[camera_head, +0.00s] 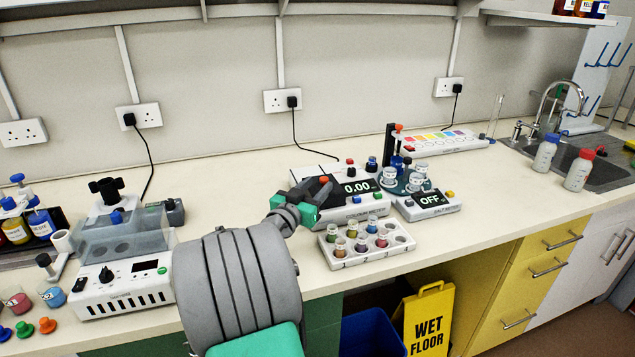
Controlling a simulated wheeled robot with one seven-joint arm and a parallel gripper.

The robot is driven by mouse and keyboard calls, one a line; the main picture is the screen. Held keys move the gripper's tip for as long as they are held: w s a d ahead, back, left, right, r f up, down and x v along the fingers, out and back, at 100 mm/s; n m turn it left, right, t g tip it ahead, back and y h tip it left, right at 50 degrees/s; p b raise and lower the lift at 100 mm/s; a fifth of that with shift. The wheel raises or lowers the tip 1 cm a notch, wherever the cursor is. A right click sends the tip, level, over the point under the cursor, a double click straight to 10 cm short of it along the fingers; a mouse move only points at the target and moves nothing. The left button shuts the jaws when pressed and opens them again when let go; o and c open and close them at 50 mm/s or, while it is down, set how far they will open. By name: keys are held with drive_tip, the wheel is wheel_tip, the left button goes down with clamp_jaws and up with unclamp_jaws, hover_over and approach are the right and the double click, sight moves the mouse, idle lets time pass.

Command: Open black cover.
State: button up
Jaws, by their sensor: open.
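My gripper (318,188) is open, with dark fingers, at the left part of the white colour meter (368,209), whose display reads 0.00. An orange knob (323,179) shows at the fingertips. The black cover cannot be made out clearly. A dark part at the meter's left may belong to it, but my fingers hide most of that area. I cannot tell whether my fingers touch the knob or the meter.
A white rack of small jars (366,245) stands in front of the meter. A salt meter (428,205) reading OFF and a round jar holder are at its right. A black upright post (389,144) stands behind. A centrifuge-like device (122,287) is left of my arm.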

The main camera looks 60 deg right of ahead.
drive_tip(key=shift+d, duration=1.25)
clamp_jaws()
idle(0.4)
